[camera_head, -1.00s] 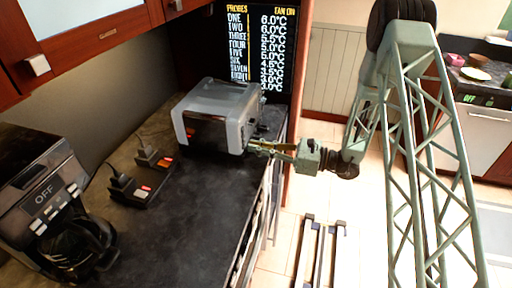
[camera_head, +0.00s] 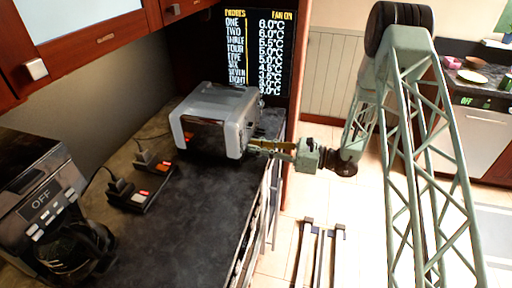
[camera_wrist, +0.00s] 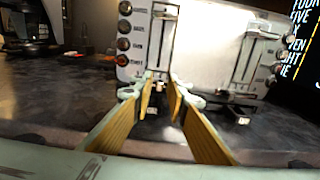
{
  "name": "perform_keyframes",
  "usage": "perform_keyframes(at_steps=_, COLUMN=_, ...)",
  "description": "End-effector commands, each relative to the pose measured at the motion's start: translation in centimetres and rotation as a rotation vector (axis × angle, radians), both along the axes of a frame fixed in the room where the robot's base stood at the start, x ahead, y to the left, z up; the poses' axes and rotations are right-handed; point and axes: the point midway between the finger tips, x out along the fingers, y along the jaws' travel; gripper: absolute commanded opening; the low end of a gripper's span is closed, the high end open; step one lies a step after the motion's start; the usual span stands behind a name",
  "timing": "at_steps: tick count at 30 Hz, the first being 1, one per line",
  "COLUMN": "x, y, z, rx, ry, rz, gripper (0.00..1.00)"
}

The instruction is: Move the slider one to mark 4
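A silver toaster (camera_head: 218,100) stands on the dark counter. In the wrist view its pale end panel (camera_wrist: 205,45) has two dark vertical slots and a column of round buttons. The left slider (camera_wrist: 160,74) sits low in its slot, at the fingertips. The right slider (camera_wrist: 236,97) is also low, to the right of my fingers. Which slider is one, and the mark numbers, cannot be read. My gripper (camera_wrist: 161,84) is open at the panel, with its yellow-lined fingers on either side of the left slider; contact cannot be told. My gripper also shows in the head view (camera_head: 262,145).
A coffee machine (camera_head: 55,215) stands at the front left of the counter. Black sockets with red switches (camera_head: 140,192) lie between it and the toaster. A probe display (camera_head: 258,50) is behind the toaster. The counter front (camera_head: 205,230) is clear.

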Motion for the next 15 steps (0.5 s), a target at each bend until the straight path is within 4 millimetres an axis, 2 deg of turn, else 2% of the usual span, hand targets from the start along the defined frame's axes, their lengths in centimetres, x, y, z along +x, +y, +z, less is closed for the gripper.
perform_keyframes(at_steps=15, x=-0.07, y=-0.28, z=0.02, rx=0.0, ry=0.0, rz=0.0, gripper=0.2)
